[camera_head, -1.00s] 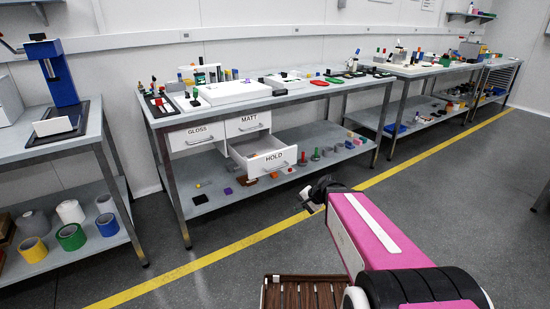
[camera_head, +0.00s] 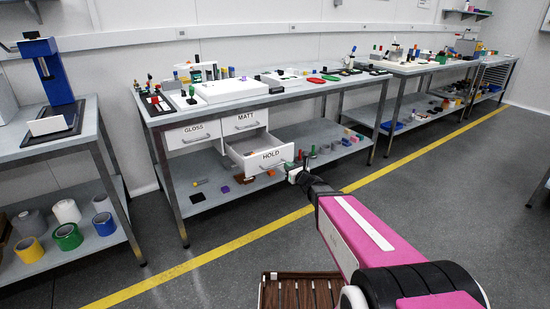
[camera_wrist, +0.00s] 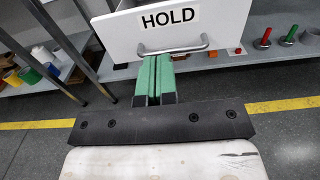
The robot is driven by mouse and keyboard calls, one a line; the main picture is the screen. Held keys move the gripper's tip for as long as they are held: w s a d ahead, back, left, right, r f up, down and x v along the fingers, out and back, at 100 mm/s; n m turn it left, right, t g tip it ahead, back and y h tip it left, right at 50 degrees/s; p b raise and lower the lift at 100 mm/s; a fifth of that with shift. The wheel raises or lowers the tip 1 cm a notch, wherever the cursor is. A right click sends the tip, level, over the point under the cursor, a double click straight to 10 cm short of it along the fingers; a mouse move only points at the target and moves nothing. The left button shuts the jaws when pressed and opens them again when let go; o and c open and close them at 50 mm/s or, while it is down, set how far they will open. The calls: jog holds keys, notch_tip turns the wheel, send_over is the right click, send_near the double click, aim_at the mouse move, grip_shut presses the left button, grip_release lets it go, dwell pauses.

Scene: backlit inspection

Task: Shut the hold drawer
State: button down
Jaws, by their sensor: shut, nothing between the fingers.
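The hold drawer (camera_head: 268,159) is white, labelled HOLD, and stands pulled out under the bench, below the MATT drawer (camera_head: 244,122). In the wrist view its front (camera_wrist: 122,38) fills the upper middle, with a grey bar handle (camera_wrist: 172,48) under the label. My gripper (camera_head: 293,170) is at the right side of the drawer front in the head view. In the wrist view its green fingers (camera_wrist: 154,76) are together and empty, with their tips just below the handle. I cannot tell whether they touch the front.
The GLOSS drawer (camera_head: 193,134) and the MATT drawer are shut. The bench's lower shelf (camera_head: 320,135) carries several small coloured parts near the drawer. A bench leg (camera_wrist: 62,35) stands at the left in the wrist view. The floor in front is clear, with a yellow line.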

aim_at(269, 152)
jog(key=x, duration=1.3)
jog(key=shift+w+a, duration=0.25)
jog(key=shift+w, duration=0.1)
jog(key=x, duration=2.2)
jog(key=shift+a, duration=0.15)
jog(key=shift+s, duration=0.1)
